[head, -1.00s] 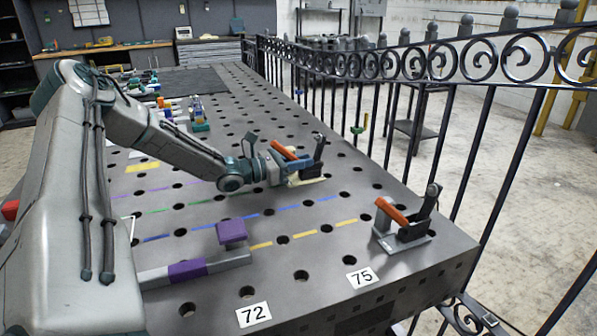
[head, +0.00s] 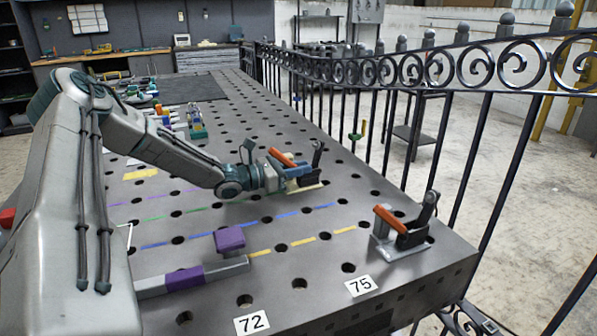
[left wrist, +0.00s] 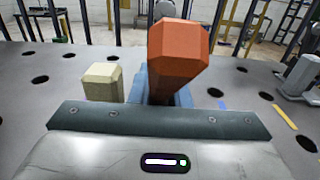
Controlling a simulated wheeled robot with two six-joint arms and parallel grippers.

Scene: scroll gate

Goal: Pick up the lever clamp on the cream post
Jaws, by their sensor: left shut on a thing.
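The lever clamp (head: 311,166) has an orange handle and a dark upright arm. It stands mid-table with a cream piece (head: 305,188) low beside it. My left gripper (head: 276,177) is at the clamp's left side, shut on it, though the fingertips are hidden. In the left wrist view the clamp's orange handle (left wrist: 178,62) rises close in front of the gripper, with blue parts behind it. A cream block (left wrist: 102,82) stands just left of the handle. I cannot tell whether the clamp is clear of its support. My right gripper is out of view.
A second orange-handled clamp (head: 404,226) stands at the table's front right corner. A grey bar with purple parts (head: 186,277) lies at the front left. Other fixtures (head: 196,120) stand farther back. A black iron fence (head: 440,70) runs along the right side.

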